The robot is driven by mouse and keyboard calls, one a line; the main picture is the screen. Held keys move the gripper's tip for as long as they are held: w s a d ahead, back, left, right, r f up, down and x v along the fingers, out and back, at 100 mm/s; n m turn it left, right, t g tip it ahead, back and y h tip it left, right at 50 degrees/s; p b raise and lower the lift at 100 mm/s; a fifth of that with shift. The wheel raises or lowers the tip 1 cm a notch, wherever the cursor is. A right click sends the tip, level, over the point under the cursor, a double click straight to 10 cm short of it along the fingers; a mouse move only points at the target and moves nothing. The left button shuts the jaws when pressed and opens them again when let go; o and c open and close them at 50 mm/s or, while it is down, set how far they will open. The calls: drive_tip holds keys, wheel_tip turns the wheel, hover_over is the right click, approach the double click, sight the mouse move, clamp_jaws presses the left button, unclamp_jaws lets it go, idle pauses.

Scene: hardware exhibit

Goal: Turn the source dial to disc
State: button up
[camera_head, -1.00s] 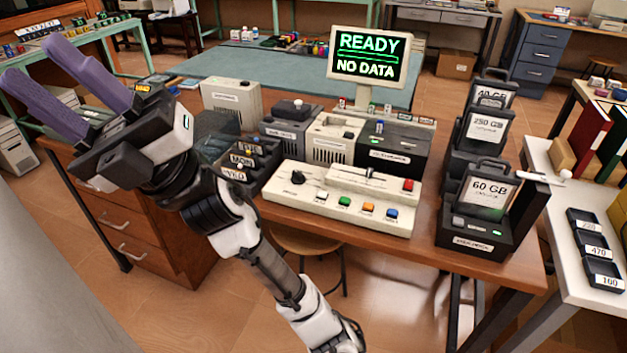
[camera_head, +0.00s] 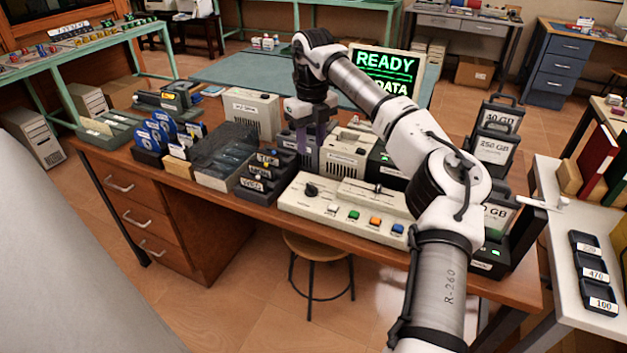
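The cream control console (camera_head: 296,205) stands at the front of the wooden desk. A black round dial (camera_head: 311,190) sits at its left end; its pointer direction and markings are too small to read. I cannot tell which dial is the source dial beyond this one knob. My gripper (camera_head: 312,150) points down over the desk, above and behind the dial in the picture and apart from it. Its purple fingers show narrowly against the boxes behind, so their opening is unclear. The monitor (camera_head: 385,68) reads READY and DATA; my arm covers part of its lower line.
The console has white (camera_head: 332,209), green (camera_head: 353,215), orange (camera_head: 375,221) and blue (camera_head: 397,229) buttons. A black labelled rack (camera_head: 262,178) stands to its left. Cream and dark drive boxes stand behind. My arm hides the console's right end and part of the 60 GB drive area.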

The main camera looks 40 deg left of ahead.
sight(314, 188)
drive_tip(key=f+p, duration=0.1)
drive_tip(key=f, duration=0.3)
drive_tip(key=f+p, duration=0.1)
drive_tip(key=f, duration=0.4)
drive_tip(key=f+p, duration=0.1)
drive_tip(key=f, duration=0.3)
drive_tip(key=shift+w+d+f, duration=0.25)
drive_tip(key=shift+f, duration=0.1)
clamp_jaws()
